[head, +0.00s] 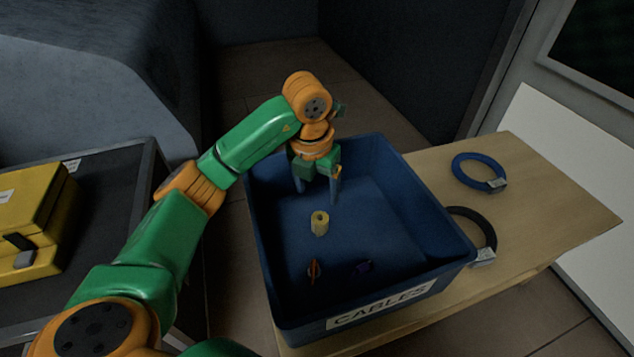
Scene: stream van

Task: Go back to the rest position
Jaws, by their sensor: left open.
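My left gripper (318,187) hangs over the inside of a blue bin (459,243) with a label reading CABLES. Its fingers point down, apart, with nothing between them. A yellow roll (320,223) is in the bin just below the fingertips and looks separate from them. A small orange item (314,271) and a small dark blue or purple item (361,268) lie nearer the front of the bin. My left arm reaches in from the lower left, across the bin's left rim. My right gripper does not show.
The bin stands on a wooden table (560,197). A blue cable coil (479,173) and a black coil (484,226), both tagged, lie right of it. A yellow case (32,215) sits on a dark surface (105,205) at left. Dark walls stand behind.

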